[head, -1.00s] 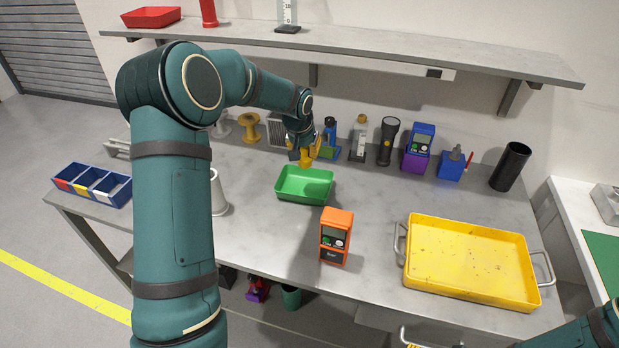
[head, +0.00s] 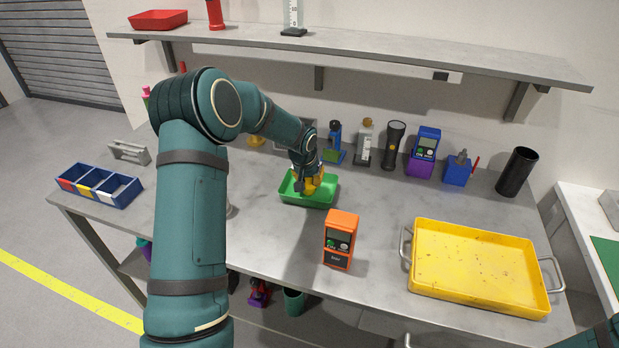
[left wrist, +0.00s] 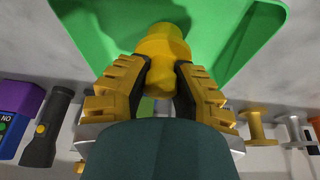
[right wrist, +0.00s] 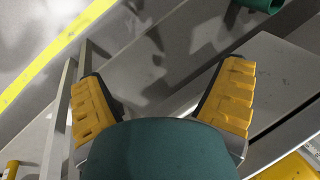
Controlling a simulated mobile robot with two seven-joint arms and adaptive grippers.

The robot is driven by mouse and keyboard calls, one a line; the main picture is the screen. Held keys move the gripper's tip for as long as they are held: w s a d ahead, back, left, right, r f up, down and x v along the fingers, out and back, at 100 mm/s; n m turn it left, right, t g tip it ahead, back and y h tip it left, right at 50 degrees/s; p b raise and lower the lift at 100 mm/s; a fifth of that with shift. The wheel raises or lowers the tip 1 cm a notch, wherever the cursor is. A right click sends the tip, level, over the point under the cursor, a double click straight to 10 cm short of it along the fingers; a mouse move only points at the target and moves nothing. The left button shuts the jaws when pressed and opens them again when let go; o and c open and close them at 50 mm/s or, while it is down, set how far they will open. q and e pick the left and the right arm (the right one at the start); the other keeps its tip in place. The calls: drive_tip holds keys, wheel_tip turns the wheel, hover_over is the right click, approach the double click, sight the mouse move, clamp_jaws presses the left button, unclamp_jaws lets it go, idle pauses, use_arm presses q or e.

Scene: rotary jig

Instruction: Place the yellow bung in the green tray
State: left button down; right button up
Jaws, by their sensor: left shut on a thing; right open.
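The green tray (head: 318,200) sits on the grey bench, left of the orange meter. My left gripper (head: 311,186) is over the tray in the head view. In the left wrist view my left gripper (left wrist: 162,85) is shut on the yellow bung (left wrist: 163,50), with the green tray (left wrist: 95,25) behind it. Whether the bung touches the tray floor I cannot tell. My right gripper (right wrist: 165,90) is open and empty in the right wrist view, away from the tray.
An orange meter (head: 340,240) stands just right of the green tray. A large yellow tray (head: 475,265) is at the right. A torch (head: 394,145), a blue-and-purple device (head: 424,150) and a black tube (head: 517,172) stand at the back. A blue divided bin (head: 98,187) is at left.

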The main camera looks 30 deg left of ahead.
use_arm(q)
drive_tip(key=c, duration=0.9)
unclamp_jaws()
drive_tip(key=shift+f, duration=0.15)
drive_tip(key=shift+o, duration=0.2)
drive_tip(key=shift+r, duration=0.45)
drive_tip(key=p+v, duration=0.2)
drive_tip(key=v, duration=0.9)
drive_tip(key=shift+s+r, duration=0.15)
drive_tip(key=shift+r, duration=0.1)
